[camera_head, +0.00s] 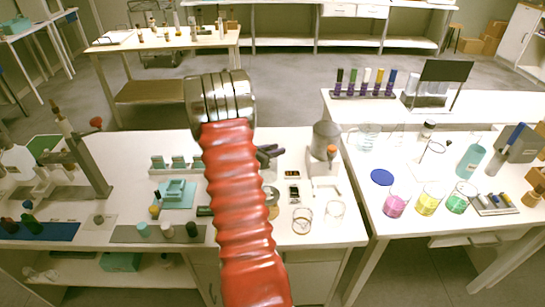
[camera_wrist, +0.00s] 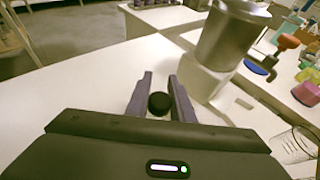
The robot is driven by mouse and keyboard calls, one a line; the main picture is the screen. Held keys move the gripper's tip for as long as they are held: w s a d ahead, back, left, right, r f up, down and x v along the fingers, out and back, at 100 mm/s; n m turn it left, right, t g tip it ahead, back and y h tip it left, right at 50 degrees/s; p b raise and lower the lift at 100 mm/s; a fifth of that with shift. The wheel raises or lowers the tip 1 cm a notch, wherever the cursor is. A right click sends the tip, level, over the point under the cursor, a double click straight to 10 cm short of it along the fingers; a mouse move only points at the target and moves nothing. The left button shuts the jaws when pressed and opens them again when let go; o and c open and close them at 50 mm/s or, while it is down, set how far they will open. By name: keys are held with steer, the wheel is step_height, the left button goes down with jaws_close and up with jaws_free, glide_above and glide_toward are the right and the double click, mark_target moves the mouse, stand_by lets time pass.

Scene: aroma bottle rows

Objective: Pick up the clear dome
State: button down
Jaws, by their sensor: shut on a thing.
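My gripper (camera_wrist: 160,100) has its two dark fingers on either side of a small round black knob (camera_wrist: 159,104). In the head view my gripper (camera_head: 269,152) shows just right of my red ribbed arm, above the white bench. The knob appears to be the top of the clear dome. The dome's transparent body cannot be made out in the wrist view, where the gripper housing covers the space below. In the head view my arm and gripper hide much of that spot.
A grey metal canister on a white stand (camera_head: 326,140) is close to the right of my gripper; the canister (camera_wrist: 232,35) also shows in the wrist view. Clear beakers (camera_head: 302,220) stand near the bench's front edge. Green-blue holders (camera_head: 177,190) are left of my arm.

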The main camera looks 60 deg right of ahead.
step_height(320, 180, up, 10)
stand_by(0.6)
stand_by(0.4)
